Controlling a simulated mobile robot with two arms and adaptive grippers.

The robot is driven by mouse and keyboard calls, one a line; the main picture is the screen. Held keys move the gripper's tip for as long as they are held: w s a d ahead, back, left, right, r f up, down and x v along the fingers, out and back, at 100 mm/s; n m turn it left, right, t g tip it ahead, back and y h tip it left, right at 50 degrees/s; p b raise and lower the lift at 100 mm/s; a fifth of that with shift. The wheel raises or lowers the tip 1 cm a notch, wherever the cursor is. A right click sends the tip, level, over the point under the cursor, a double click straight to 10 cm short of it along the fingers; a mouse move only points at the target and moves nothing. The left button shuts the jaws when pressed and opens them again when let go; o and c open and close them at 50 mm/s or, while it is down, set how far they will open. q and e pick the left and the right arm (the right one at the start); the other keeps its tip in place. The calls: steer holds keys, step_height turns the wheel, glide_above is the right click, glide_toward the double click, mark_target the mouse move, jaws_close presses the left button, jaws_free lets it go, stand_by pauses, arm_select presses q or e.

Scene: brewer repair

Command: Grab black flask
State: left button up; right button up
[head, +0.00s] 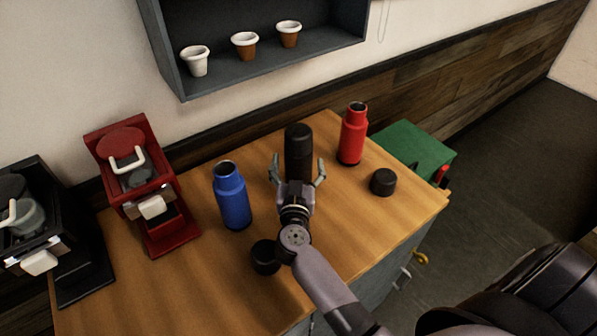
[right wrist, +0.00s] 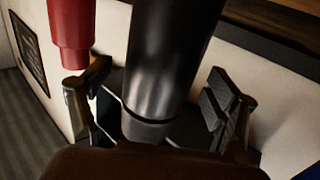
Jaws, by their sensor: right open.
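The black flask (head: 298,145) stands upright on the wooden counter, between a blue flask and a red flask, with its dark lid on. My right gripper (head: 298,172) is open, its two fingers spread to either side of the flask's body. In the right wrist view the black flask (right wrist: 168,65) fills the middle, between the open fingers (right wrist: 155,110). A gap shows between the flask and the right-hand finger; contact on the other side is hard to tell. The flask's lower part is hidden behind the gripper in the head view. My left gripper is not in view.
The blue flask (head: 231,196) and the red flask (head: 352,134) stand open. Loose black caps lie on the counter (head: 420,215), one at right (head: 383,182), one at left (head: 265,257). A red brewer (head: 160,185) stands left, a green box (head: 415,150) right.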

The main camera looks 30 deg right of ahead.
steer(key=shift+x, duration=1.05)
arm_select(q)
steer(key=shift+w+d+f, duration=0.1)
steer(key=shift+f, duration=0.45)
arm_select(e)
steer(key=shift+c, duration=0.7)
steer(key=shift+r, duration=0.1)
steer(key=c, duration=1.4)
steer(key=shift+c, duration=0.2)
